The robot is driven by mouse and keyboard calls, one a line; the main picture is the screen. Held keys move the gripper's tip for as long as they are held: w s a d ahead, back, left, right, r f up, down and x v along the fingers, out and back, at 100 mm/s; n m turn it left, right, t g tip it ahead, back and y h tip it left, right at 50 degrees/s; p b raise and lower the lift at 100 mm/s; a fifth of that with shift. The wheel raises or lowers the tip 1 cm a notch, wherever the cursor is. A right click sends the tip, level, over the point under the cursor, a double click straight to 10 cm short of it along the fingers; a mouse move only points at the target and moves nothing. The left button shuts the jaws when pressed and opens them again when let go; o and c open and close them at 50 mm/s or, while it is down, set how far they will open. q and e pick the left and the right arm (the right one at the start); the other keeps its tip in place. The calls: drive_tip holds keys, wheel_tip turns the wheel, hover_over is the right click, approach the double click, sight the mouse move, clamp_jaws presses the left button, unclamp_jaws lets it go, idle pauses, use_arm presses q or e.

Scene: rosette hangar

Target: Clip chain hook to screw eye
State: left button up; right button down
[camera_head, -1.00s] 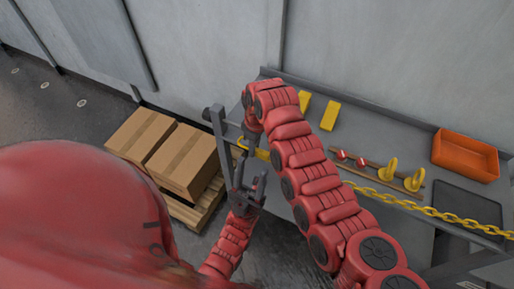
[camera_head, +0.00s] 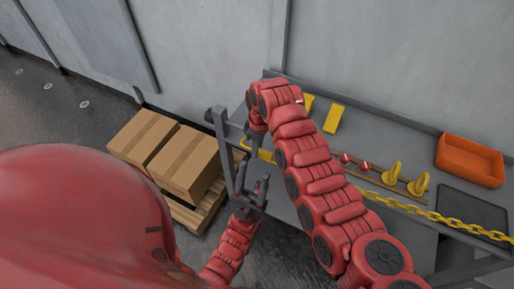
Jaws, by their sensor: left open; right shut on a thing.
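A yellow chain (camera_head: 430,214) runs from the right edge along the bench front and passes behind my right arm. Its yellow hook end (camera_head: 246,144) shows at the bench's left end, next to the grey post. My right gripper (camera_head: 256,143) points down there and is shut on the yellow hook end, partly hidden by its own arm. My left gripper (camera_head: 253,188) is below it, open and empty, fingers up, beside the post. Two yellow ring-topped pieces (camera_head: 394,174) stand on a wooden rack; I cannot tell whether either is the screw eye.
The grey bench (camera_head: 375,127) carries an orange bin (camera_head: 469,160), yellow blocks (camera_head: 333,118) and small red pieces (camera_head: 364,166). A grey upright post (camera_head: 223,145) stands at its left end. Cardboard boxes (camera_head: 186,162) sit on a wooden pallet (camera_head: 199,212) to the left.

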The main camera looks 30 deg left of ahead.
drive_tip(key=shift+w+f+b, duration=0.15)
drive_tip(key=shift+w+b, duration=0.05)
drive_tip(key=shift+b, duration=0.35)
drive_tip(key=w+b, duration=0.1)
drive_tip(key=b, duration=0.2)
drive_tip(key=shift+w, duration=0.25)
idle(0.3)
drive_tip(key=shift+w+d, duration=0.15)
drive_tip(key=shift+d, duration=0.05)
idle(0.3)
